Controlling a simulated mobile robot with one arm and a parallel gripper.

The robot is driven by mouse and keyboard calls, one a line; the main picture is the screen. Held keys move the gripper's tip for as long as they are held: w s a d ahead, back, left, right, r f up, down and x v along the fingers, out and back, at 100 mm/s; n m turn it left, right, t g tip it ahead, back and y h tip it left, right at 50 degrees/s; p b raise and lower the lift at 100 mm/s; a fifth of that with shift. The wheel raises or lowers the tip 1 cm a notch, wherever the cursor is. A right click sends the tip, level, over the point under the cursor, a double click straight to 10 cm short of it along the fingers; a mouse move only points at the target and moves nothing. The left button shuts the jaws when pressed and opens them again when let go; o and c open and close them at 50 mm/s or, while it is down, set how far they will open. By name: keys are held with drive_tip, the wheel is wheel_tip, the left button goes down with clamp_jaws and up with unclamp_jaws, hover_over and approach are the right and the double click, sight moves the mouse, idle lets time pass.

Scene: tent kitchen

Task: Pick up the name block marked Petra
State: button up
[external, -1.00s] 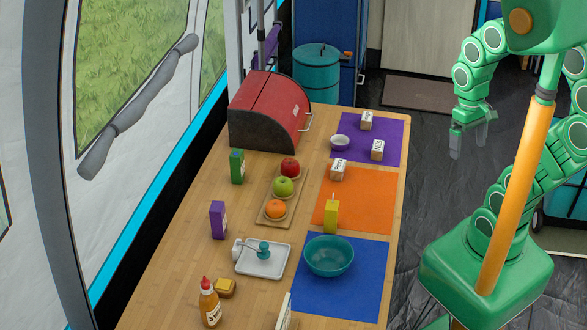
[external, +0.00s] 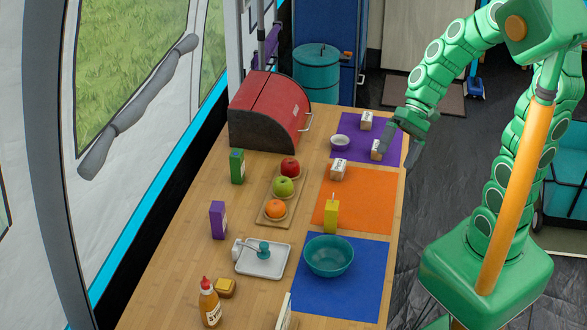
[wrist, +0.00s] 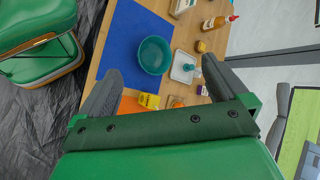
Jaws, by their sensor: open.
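Three small pale name blocks with dark lettering stand at the table's far right. One block (external: 366,121) is at the back of the purple mat (external: 350,127). The third block (external: 338,169) is at the back edge of the orange mat (external: 375,190). The lettering is too small to tell surely which says Petra.
A yellow carton (external: 331,216) and teal bowl (external: 329,256) stand nearer the front. A fruit board (external: 268,214) and red bread box (external: 269,110) are to the left. The orange mat's right side is clear.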

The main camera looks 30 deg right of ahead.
drive_tip(key=w+a+f+m+t+y, duration=0.1)
drive_tip(key=w+a+m+t+y, duration=0.2)
drive_tip(key=w, duration=0.6)
drive_tip(key=w+a+f+m+t+y, duration=0.1)
drive_tip(key=w+m+t+y, duration=0.1)
drive_tip(key=w+m+y, duration=0.45)
drive_tip(key=m+t+h, duration=0.7)
drive_tip(key=m+t, duration=0.1)
drive_tip(key=m, duration=0.6)
hover_over(344, 167)
drive_tip(key=s, duration=0.2)
wheel_tip(344, 167, down, 20)
drive_tip(key=d+f+m, duration=0.1)
drive_tip(key=f, duration=0.1)
drive_tip(key=f+h, duration=0.1)
drive_tip(key=f, duration=0.1)
drive_tip(key=d+f+m+h, duration=0.1)
drive_tip(key=f, duration=0.2)
drive_tip(key=shift+d+m, duration=0.35)
drive_tip(key=shift+x, duration=1.25)
drive_tip(key=shift+f+x, duration=0.15)
drive_tip(key=shift+x, duration=0.7)
drive_tip(key=shift+f+x, duration=0.15)
drive_tip(key=shift+x, duration=1.55)
